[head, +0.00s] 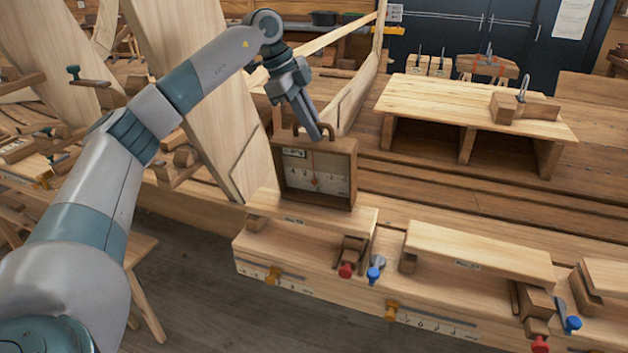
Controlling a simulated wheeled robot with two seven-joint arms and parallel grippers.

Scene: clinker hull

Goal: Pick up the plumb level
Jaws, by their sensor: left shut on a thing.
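The plumb level (316,173) is a wooden box frame with a pale dial face, a hanging line with a small red bob, and a handle on top. It is upright at the centre of the head view, at the top of the left wooden block stand. I cannot tell whether its base touches the stand. My left gripper (318,134) comes down from above and is shut on the handle of the plumb level. The fingertips partly hide the handle. My right gripper is not in view.
A left stand (270,213) and a middle stand (480,250) carry red, blue and orange knobs along the front. A raised wooden bench (430,95) stands behind to the right, with a hooked block (525,108) on it. Tall planks (200,90) rise on the left.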

